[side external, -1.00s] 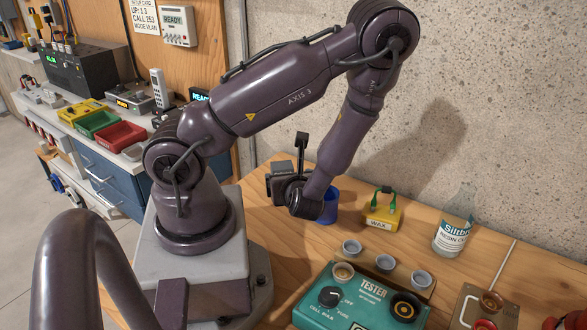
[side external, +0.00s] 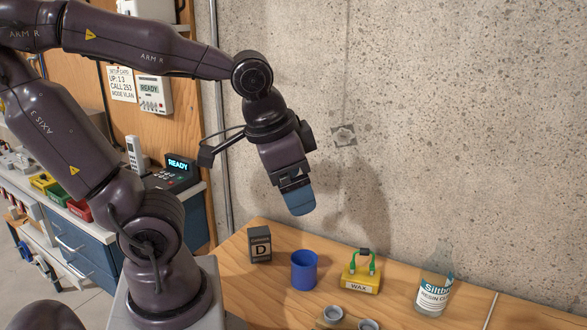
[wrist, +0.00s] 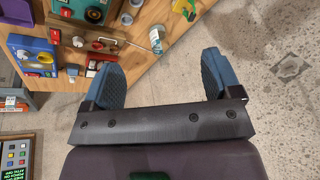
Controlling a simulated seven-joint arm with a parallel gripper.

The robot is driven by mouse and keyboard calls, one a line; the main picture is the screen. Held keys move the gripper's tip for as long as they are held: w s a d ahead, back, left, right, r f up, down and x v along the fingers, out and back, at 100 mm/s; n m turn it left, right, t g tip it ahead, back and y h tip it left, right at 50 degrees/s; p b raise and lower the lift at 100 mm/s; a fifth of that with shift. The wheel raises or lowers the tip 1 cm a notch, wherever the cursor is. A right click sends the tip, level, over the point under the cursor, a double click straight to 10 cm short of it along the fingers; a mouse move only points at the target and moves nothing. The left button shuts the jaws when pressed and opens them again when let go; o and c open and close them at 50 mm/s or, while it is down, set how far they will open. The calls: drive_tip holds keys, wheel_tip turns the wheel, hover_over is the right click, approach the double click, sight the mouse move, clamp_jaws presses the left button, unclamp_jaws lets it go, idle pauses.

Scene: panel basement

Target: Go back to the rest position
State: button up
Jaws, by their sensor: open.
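My gripper (side external: 299,205) hangs in the air above the wooden table, in front of the concrete wall, its blue fingers pointing down and slightly right in the side view. In the wrist view the two blue fingers (wrist: 160,75) stand wide apart with nothing between them. The gripper is open and empty. Below it, apart from it, stand a blue cup (side external: 304,270), a dark box marked D (side external: 260,244) and a yellow WAX block (side external: 361,279) with green-ended clips on it.
A resin bottle (side external: 434,292) stands on the table (side external: 400,267) at right; it also shows in the wrist view (wrist: 156,40).

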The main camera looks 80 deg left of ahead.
drive_tip(key=shift+s+d+r+t+h, duration=0.1)
drive_tip(key=shift+d+r+t+h, duration=0.2)
drive_tip(key=shift+d+r+t, duration=0.35)
drive_tip(key=shift+s+d+r+t+h, duration=0.1)
drive_tip(key=shift+d+r+t+h, duration=0.2)
drive_tip(key=shift+r, duration=0.55)
